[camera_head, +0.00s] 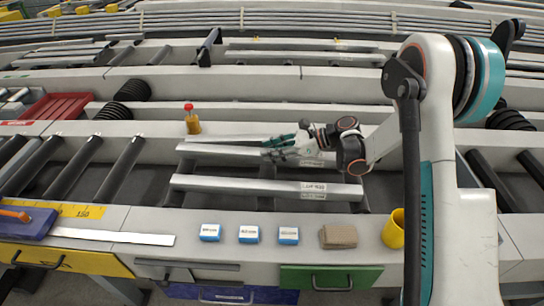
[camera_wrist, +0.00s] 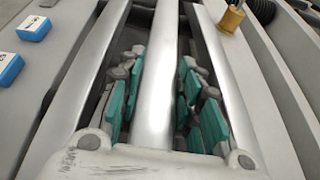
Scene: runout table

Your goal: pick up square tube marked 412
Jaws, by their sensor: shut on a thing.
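Three pale metal square tubes lie side by side across the rollers: a front tube (camera_head: 235,184), a middle tube (camera_head: 215,151) and a back tube (camera_head: 230,138). My gripper (camera_head: 278,148) is shut on the middle tube. In the wrist view, the teal finger pads of my gripper (camera_wrist: 160,88) stand on either side of the middle tube (camera_wrist: 160,50). The front tube (camera_wrist: 92,65) and back tube (camera_wrist: 240,85) lie outside the fingers. Labels show at the tubes' right part, but I cannot read 412 on any. My arm hides the middle tube's right end.
Several blue-and-white boxes (camera_head: 249,234), a brown block (camera_head: 338,236) and a yellow cup (camera_head: 394,230) stand on the front ledge. A red tray (camera_head: 60,106) is at back left.

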